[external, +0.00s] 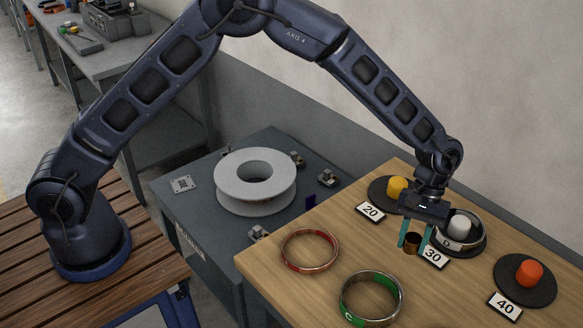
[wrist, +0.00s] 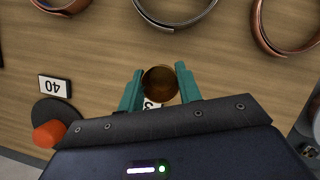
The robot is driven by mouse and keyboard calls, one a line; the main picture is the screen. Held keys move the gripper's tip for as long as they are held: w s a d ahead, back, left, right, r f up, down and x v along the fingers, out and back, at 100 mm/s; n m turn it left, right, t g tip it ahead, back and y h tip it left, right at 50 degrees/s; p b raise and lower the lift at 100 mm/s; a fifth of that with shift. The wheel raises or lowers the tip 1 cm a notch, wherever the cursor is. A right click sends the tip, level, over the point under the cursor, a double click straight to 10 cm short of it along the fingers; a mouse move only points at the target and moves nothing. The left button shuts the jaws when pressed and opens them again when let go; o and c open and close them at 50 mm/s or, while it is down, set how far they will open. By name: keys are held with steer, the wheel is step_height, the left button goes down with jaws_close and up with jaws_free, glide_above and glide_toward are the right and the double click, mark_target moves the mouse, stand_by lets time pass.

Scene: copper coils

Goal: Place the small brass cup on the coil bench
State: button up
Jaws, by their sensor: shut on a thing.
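The small brass cup (external: 411,243) is between the two teal fingers of my gripper (external: 413,246), over the wooden table beside the card marked 30. In the wrist view the cup (wrist: 160,84) shows its round brown opening between the fingertips (wrist: 159,80), which are closed on it. Its exact height above the wood is hard to tell. A grey bench (external: 170,207) with a large pale spool (external: 229,190) on it stands left of the table; I take it for the coil bench.
On the wooden table (external: 275,275) are a red-copper ring (external: 288,263), a green-lined ring marked C (external: 352,316), and dark discs with yellow (external: 397,187), white (external: 459,226) and orange (external: 528,271) knobs.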

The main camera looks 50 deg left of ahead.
mark_target(403, 273)
steer(key=shift+f, duration=3.35)
steer(key=shift+f, duration=0.1)
steer(key=o, duration=1)
steer(key=shift+c, duration=0.2)
steer(key=v, duration=1.2)
steer(key=s+a+r+m+t, duration=0.1)
steer(key=s+a+r, duration=0.2)
steer(key=a+r, duration=0.6)
steer(key=s+a+r+t, duration=0.2)
steer(key=s+a+r, duration=0.2)
steer(key=a+r, duration=0.5)
steer(key=s+a+r+m+t, duration=0.1)
steer(key=s+a+r, duration=0.2)
steer(key=a+r, duration=0.6)
steer(key=s+a+r+m+t, duration=0.1)
steer(key=s+a+r+t, duration=0.2)
steer(key=s+a, duration=1.05)
steer(key=s+a+f+y, duration=0.1)
steer(key=s+a, duration=0.3)
steer(key=s, duration=0.2)
steer(key=s+a+f+m+t, duration=0.1)
steer(key=s+a, duration=0.3)
steer(key=s, duration=0.3)
steer(key=shift+s+f+t+y, duration=0.15)
steer(key=shift+s+t+y, duration=0.15)
steer(key=shift+y, duration=0.1)
